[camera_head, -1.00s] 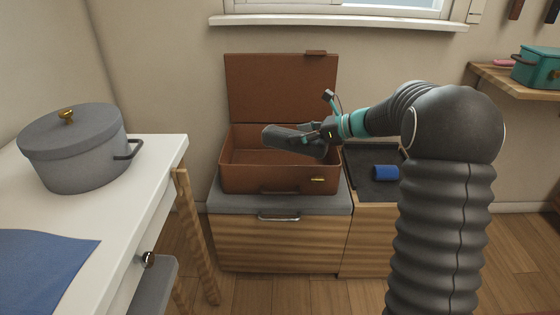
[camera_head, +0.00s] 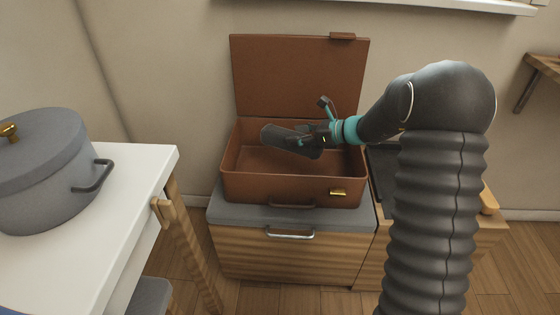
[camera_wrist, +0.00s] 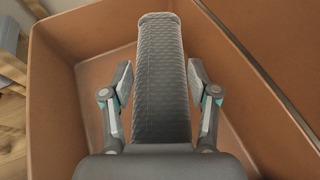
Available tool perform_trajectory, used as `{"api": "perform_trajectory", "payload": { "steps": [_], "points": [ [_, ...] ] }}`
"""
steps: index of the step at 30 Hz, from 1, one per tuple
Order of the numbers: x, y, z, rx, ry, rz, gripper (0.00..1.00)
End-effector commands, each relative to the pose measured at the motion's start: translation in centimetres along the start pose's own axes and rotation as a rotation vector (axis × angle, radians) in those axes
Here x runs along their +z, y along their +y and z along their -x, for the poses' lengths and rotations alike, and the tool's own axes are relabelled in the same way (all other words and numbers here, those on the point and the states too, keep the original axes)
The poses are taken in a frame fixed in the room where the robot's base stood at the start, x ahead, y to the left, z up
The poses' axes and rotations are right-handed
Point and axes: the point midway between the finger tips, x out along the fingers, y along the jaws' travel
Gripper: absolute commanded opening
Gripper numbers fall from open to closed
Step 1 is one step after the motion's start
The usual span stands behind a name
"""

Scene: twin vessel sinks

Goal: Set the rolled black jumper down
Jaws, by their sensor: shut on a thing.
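The rolled black jumper (camera_head: 280,136) is a dark grey textured roll. My gripper (camera_head: 308,142) is shut on it, with one finger on each side, as the wrist view shows the jumper (camera_wrist: 162,85) between the fingers (camera_wrist: 161,98). The jumper is over the opening of a brown open case (camera_head: 270,187), whose lid stands up at the back. In the wrist view the case's walls and floor (camera_wrist: 88,72) surround the roll. I cannot tell whether the roll touches the case floor.
The case stands on a grey-topped wooden drawer unit (camera_head: 250,255). A white table (camera_head: 125,190) with a grey lidded pot (camera_head: 45,180) is at the left. A dark tray (camera_head: 380,170) is partly hidden behind my arm. The case looks empty where visible.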

Motion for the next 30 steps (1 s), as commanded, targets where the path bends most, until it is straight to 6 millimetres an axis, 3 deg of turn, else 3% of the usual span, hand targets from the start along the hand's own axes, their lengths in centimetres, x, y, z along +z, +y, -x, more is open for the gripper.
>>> {"api": "perform_trajectory", "payload": {
  "steps": [6,10,17,25,30],
  "points": [
    [-1.2,3.0,-3.8,0.002,0.0,-0.002,0.17],
    [-1.6,4.1,-5.2,0.001,0.0,0.0,0.17],
    [-2.4,4.6,-6.1,-0.001,0.001,-0.001,0.17],
    [-5.4,4.6,-7.3,-0.001,0.001,-0.002,0.17],
    [-5.5,4.6,-7.4,-0.002,-0.001,0.0,0.17]
  ]
}}
